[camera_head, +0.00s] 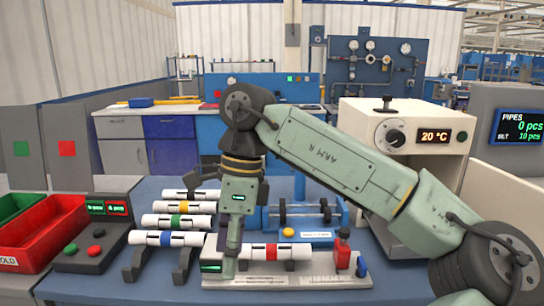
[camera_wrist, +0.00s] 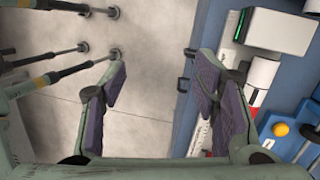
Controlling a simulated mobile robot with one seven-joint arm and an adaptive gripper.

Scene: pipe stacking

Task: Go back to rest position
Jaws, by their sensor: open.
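My gripper (camera_head: 231,258) points down at the left end of a grey measuring fixture (camera_head: 300,283) on the blue table. In the wrist view its two purple-padded fingers are wide apart, and the gap between them (camera_wrist: 156,95) is empty over bare floor and the table's edge. A white pipe with a red band (camera_head: 272,252) lies on the fixture, partly behind my gripper; it also shows in the wrist view (camera_wrist: 262,75), right of the fingers. Whether a finger touches the fixture is unclear.
Several banded white pipes, including a blue-banded one (camera_head: 170,238), lie on a stepped rack to the left. Red (camera_head: 45,232) and green bins stand further left. A white oven-like box (camera_head: 400,135) reads 20 °C. A screen (camera_head: 519,127) reads PIPES 0 pcs.

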